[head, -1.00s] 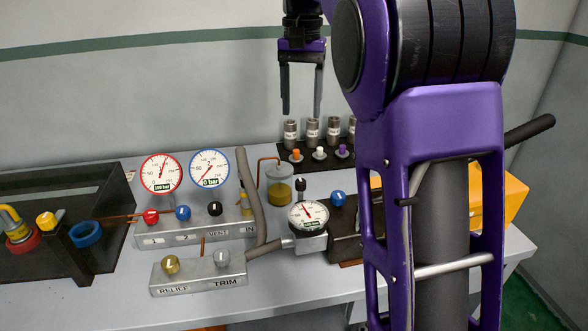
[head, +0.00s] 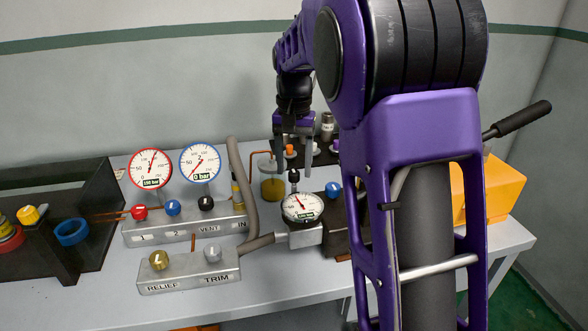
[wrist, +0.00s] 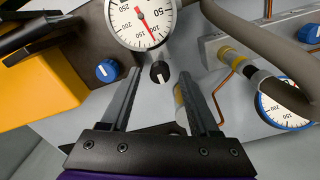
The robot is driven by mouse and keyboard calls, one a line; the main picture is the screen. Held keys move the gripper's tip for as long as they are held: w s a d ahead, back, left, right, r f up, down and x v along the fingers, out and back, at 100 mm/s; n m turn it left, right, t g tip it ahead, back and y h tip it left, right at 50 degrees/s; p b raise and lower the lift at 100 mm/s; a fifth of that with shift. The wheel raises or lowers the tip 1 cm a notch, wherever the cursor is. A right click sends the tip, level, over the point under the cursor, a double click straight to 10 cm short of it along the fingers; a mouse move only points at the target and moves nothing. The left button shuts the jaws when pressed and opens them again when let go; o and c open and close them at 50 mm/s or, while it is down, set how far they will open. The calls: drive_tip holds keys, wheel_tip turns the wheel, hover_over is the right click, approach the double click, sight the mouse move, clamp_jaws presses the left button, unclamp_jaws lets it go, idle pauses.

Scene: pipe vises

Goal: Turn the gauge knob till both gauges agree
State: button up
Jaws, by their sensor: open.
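The red-rimmed gauge (head: 150,168) stands at the left with its needle pointing up, slightly right. The blue-rimmed gauge (head: 200,162) beside it has a label reading 0 bar and a needle pointing down-left. A black-rimmed gauge (head: 302,207) lies face up on a metal block; its needle points up-left in the head view. A small black knob (head: 294,176) stands behind this gauge. My gripper (head: 294,160) is open above the knob, fingers pointing down. In the wrist view the knob (wrist: 160,73) shows between the fingertips, apart from both fingers.
A blue knob (head: 333,190) is right of the black knob. The front manifold (head: 190,278) has RELIEF and TRIM knobs; the rear one has red, blue and black knobs. A grey hose (head: 240,185) rises nearby. A yellow box (head: 490,195) stands right.

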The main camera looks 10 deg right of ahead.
drive_tip(key=shift+f, duration=0.25)
clamp_jaws()
drive_tip(key=shift+r+n+p, duration=0.1)
drive_tip(key=shift+n+p, duration=0.2)
drive_tip(key=n+p, duration=0.1)
drive_tip(key=n, duration=0.1)
drive_tip(key=shift+n+p, duration=0.35)
drive_tip(key=shift+n, duration=0.05)
drive_tip(key=shift+n+p, duration=0.95)
drive_tip(key=shift+n, duration=1.25)
